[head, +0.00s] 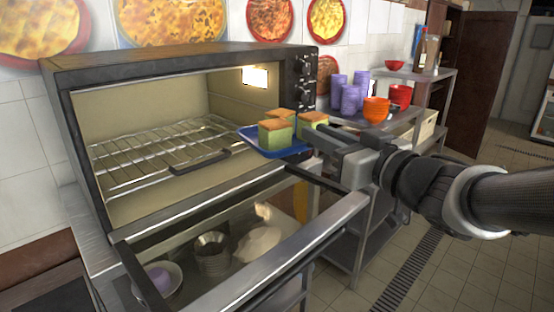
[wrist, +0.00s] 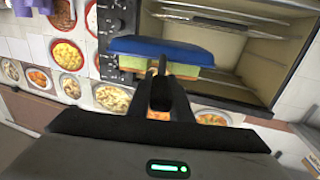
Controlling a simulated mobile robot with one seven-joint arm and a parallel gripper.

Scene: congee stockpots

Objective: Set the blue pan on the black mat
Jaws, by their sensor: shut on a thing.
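The blue pan (head: 256,146) is held in the air at the right side of the oven opening. Three green blocks with orange-brown tops (head: 275,132) sit in it. My gripper (head: 322,138) comes from the right and is shut at the pan's right end; the exact contact is hidden. The wrist view shows the pan (wrist: 165,50) just beyond the fingers (wrist: 161,88). A flat black surface (head: 50,290) lies at the bottom left corner of the head view; I cannot tell whether it is the black mat.
The oven (head: 150,62) stands open, its wire rack (head: 140,160) inside. The lowered glass door (head: 290,265) lies below the pan, with bowls (head: 212,255) seen through it. Purple cups (head: 350,98) and red-orange bowls (head: 376,108) stand on a steel table at right.

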